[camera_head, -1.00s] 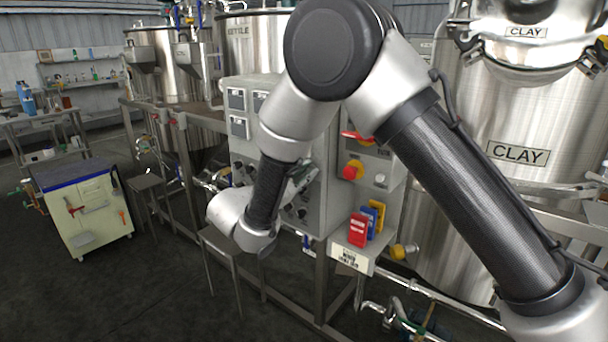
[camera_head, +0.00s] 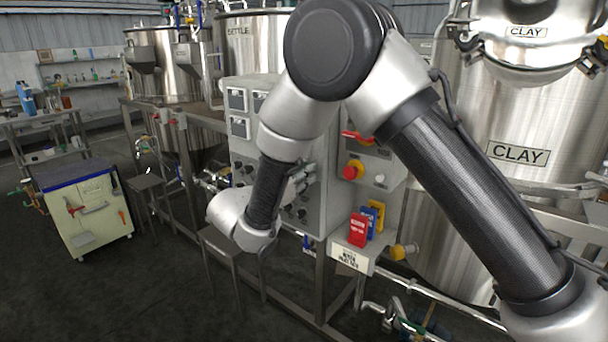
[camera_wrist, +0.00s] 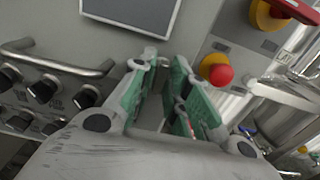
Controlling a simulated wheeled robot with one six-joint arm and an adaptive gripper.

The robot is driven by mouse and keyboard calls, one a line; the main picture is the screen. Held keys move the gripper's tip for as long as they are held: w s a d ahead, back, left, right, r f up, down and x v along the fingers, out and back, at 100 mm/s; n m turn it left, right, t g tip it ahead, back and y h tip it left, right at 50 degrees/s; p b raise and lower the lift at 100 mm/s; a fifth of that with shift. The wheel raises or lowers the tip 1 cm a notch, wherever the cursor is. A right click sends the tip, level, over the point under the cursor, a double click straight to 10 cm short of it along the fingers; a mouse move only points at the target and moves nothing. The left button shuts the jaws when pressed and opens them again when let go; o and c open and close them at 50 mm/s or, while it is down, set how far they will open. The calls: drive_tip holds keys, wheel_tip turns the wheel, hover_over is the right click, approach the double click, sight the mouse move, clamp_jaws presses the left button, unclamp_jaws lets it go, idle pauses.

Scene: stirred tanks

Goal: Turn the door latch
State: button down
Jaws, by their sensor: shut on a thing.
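The door latch (camera_wrist: 150,54) shows in the wrist view as a small pale metal piece at my fingertips, on the grey control cabinet door, below a dark-framed window. My gripper (camera_wrist: 161,66) has green-padded fingers on both sides of it and is shut on it. The fingers hide most of the latch. In the head view my gripper (camera_head: 301,178) is at the front of the grey cabinet (camera_head: 318,205), partly behind my forearm. The latch itself cannot be made out there.
A red emergency button (camera_wrist: 216,70) and a red-handled yellow switch (camera_wrist: 275,14) sit right of my fingers. A metal handle (camera_wrist: 62,66) and several black knobs are on the left. Red, blue and yellow tags (camera_head: 358,230) hang below. A stool (camera_head: 222,244) stands in front.

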idle(0.3)
drive_tip(key=c, duration=1.6)
unclamp_jaws()
drive_tip(key=shift+o, duration=0.2)
drive_tip(key=v, duration=1.2)
